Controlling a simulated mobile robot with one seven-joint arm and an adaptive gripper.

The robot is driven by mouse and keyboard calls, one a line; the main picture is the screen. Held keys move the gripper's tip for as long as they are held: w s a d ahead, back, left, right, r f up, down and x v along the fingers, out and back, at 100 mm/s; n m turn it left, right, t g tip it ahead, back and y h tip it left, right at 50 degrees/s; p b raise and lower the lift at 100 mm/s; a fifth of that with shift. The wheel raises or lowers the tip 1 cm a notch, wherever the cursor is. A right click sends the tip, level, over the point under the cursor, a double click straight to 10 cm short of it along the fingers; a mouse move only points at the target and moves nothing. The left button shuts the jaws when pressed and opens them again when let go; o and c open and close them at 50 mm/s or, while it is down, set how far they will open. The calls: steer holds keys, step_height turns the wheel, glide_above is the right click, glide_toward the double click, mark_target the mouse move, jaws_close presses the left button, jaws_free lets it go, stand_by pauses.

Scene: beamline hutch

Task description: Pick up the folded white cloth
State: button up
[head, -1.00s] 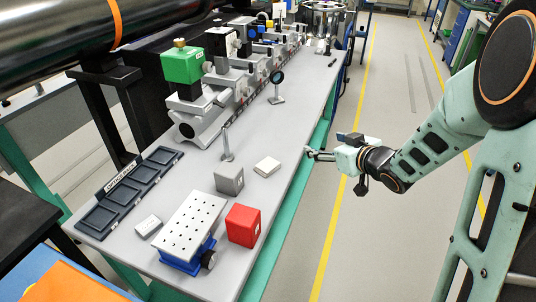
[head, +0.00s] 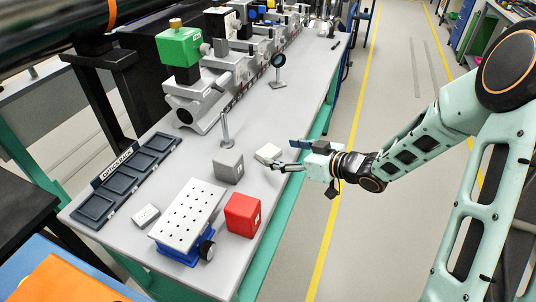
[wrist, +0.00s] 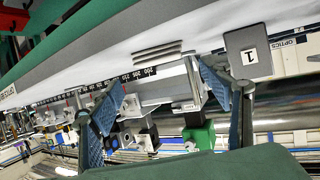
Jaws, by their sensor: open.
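The folded white cloth (head: 267,153) is a small flat off-white block on the grey bench near its right edge. In the wrist view its layered edge (wrist: 158,50) shows as stacked stripes, between the fingers in the picture and beyond their tips. My gripper (head: 285,157) is open and empty, just right of the cloth, with its fingers pointing left at it. In the head view the fingertips are very close to the cloth; I cannot tell whether they touch it. The wrist view shows both fingers with blue pads (wrist: 165,88) spread apart.
A grey cube (head: 228,166) stands just left of the cloth, also seen in the wrist view marked 1 (wrist: 247,52). A thin post (head: 225,130) stands behind it. A red cube (head: 242,214) and a perforated plate on a blue base (head: 187,214) are nearer.

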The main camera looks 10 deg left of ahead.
mark_target(268, 151)
steer(key=x, duration=0.2)
steer(key=b+x, duration=0.1)
steer(key=x, duration=0.2)
steer(key=shift+s+f, duration=0.15)
steer(key=shift+f, duration=0.1)
steer(key=c, duration=0.9)
